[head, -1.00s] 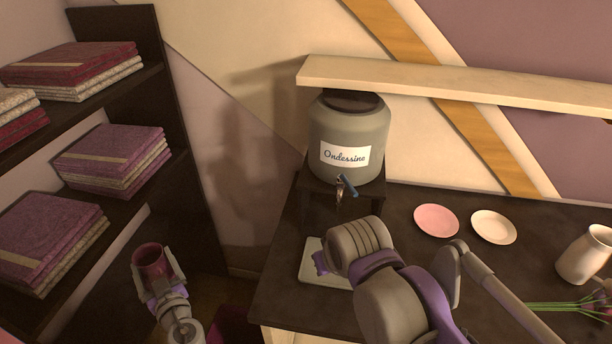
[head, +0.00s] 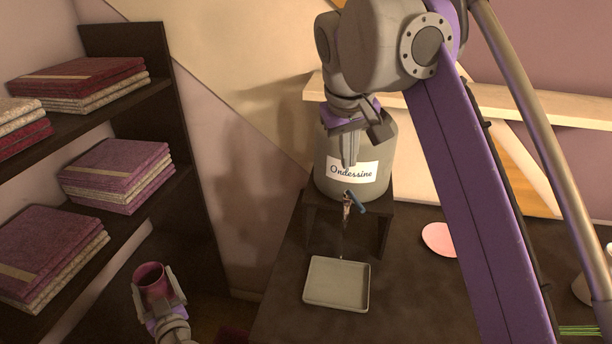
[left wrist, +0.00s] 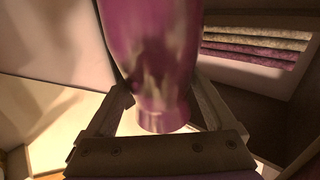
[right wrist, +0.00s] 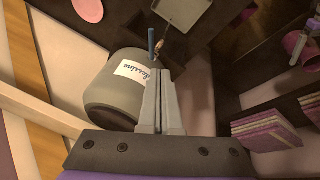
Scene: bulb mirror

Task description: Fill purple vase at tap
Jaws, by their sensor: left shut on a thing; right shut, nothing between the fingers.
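The purple vase (head: 150,278) is in my left gripper (head: 158,296), low at the left, away from the tap; its mouth faces up in the head view. The left wrist view shows the vase (left wrist: 152,60) between the fingers. The tap (head: 346,204) with its blue lever (head: 357,203) is on the front of the grey dispenser (head: 345,189), labelled Ondessine. A thin pale streak shows below the tap; I cannot tell whether it is water. My right gripper (head: 350,163) is shut and empty, pointing down just above the tap. The right wrist view shows the blue lever (right wrist: 151,40) beyond its fingertips (right wrist: 158,73).
A pale tray (head: 336,283) lies on the dark counter (head: 283,300) below the tap. A pink plate (head: 438,240) is to the right, partly behind my right arm. A dark bookcase (head: 185,150) stands at the left.

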